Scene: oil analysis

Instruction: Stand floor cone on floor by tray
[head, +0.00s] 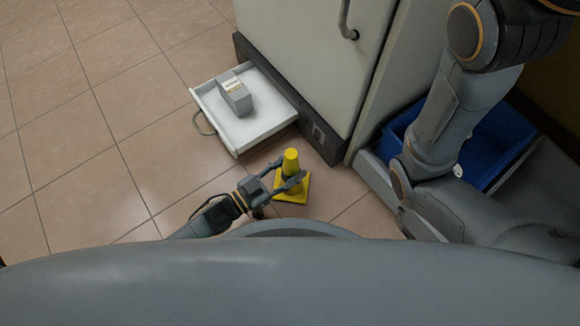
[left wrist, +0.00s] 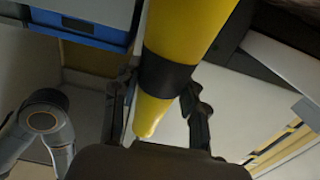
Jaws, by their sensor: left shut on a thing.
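The floor cone (head: 291,186) is yellow with a dark band and a square base. It is upright, low by the tiled floor, in front of the tray's near right corner; I cannot tell whether its base touches the floor. My left gripper (head: 285,178) is shut on the cone, with a finger on each side. In the left wrist view the cone (left wrist: 190,35) fills the middle, with its dark band between the fingers. The white tray (head: 258,129) is pulled out at the foot of a cabinet. My right gripper is not in view.
A grey box (head: 236,96) with a label stands in the tray. The pale cabinet (head: 310,55) with a handle rises behind it. A blue bin (head: 492,150) lies to the right, behind my right arm. Tiled floor at left is clear.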

